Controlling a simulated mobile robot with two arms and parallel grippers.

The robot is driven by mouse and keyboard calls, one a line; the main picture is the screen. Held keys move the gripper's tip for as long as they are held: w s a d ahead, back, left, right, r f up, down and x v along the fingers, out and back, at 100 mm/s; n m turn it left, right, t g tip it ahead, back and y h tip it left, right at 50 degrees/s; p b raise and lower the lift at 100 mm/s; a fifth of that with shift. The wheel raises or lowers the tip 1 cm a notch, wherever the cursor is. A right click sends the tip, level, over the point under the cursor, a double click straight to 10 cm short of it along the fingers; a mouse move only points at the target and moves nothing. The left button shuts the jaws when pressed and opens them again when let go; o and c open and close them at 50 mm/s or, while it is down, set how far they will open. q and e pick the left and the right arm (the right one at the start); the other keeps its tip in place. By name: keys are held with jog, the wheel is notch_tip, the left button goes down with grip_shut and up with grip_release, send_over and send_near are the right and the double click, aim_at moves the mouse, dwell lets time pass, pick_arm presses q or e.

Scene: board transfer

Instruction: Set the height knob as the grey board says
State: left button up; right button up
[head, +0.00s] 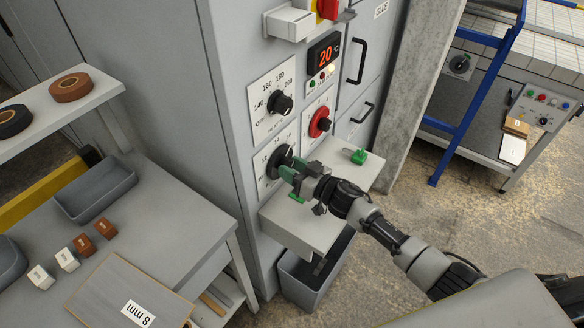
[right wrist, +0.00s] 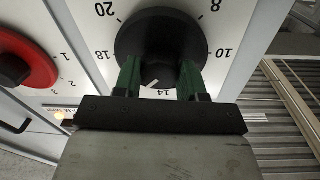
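The height knob (right wrist: 160,45) is a black round knob on a white dial at the cabinet's lower left; in the head view (head: 275,163) my gripper partly covers it. In the right wrist view its white mark points just beside 14, toward the 18 side. My right gripper (right wrist: 160,80) has its green fingers on both sides of the knob's grip, closed on it; in the head view it (head: 290,172) reaches in from the right. A greyish-brown board (head: 105,285) lies on the left table, with a white label reading "8 mm". My left gripper is not in view.
Above is a temperature dial (head: 280,104); a red knob (head: 319,122) sits beside it. A display (head: 325,54) reads 20. A grey shelf (head: 300,222) juts out below my gripper, with a grey bin (head: 310,285) underneath. Small labelled blocks (head: 84,245) stand near the board.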

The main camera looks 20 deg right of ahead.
jog(key=shift+c, duration=0.9)
jog(key=shift+n, duration=0.3)
jog(key=shift+d+f+m+g+y+b, duration=0.1)
jog(key=shift+m+g+y+b, duration=0.25)
jog(key=shift+m+b, duration=5.85)
jog(key=shift+f+m+g+y+b, duration=0.1)
jog(key=shift+m+g+y+b, duration=0.5)
jog(key=shift+m, duration=10.9)
jog(key=shift+t+h, duration=0.25)
jog(key=shift+t, duration=0.1)
